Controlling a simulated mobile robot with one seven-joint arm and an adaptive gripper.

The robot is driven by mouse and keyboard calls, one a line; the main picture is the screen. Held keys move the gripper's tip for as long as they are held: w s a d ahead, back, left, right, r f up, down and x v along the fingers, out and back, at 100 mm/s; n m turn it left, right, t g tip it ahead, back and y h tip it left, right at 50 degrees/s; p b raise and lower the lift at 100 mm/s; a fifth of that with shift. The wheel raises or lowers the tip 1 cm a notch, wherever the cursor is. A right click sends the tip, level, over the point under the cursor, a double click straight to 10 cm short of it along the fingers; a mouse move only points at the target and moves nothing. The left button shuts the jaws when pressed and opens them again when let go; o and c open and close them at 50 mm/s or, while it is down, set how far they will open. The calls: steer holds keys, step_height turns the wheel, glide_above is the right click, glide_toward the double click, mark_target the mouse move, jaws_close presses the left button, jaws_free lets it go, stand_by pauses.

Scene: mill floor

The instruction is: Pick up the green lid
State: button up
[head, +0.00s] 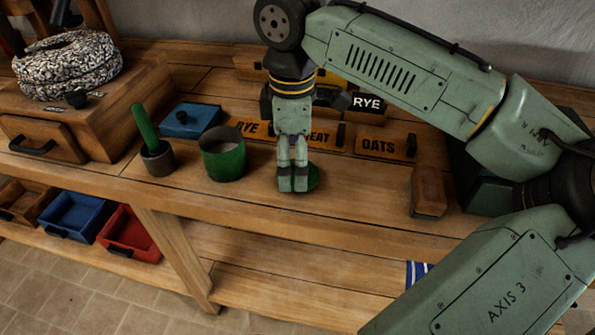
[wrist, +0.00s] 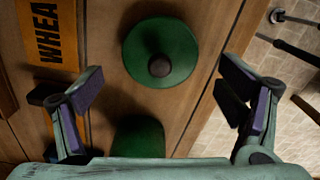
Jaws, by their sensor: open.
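The green lid (wrist: 172,72) is round with a dark knob on top and lies on the wooden bench. In the head view, part of the lid (head: 315,178) shows at the right of my gripper; the rest is hidden behind the fingers. My gripper (head: 292,182) is low over the bench, pointing down. In the wrist view, my gripper (wrist: 160,92) is open and empty, one finger at each side. The lid lies between the fingers' sides, mostly above the line between the tips in the picture. I cannot tell the height between fingertips and lid.
A green canister (head: 222,168) stands just left of my gripper. A mortar with a green pestle (head: 142,124) and a blue box (head: 190,121) are farther left. Grain signs, such as OATS (head: 379,147), stand behind. A wooden block (head: 429,190) is at the right. The bench's front edge is close.

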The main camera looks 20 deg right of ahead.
steer(key=shift+d+f, duration=0.1)
steer(key=shift+f, duration=1.25)
steer(key=shift+c, duration=0.3)
steer(key=c, duration=1)
steer(key=shift+r, duration=0.1)
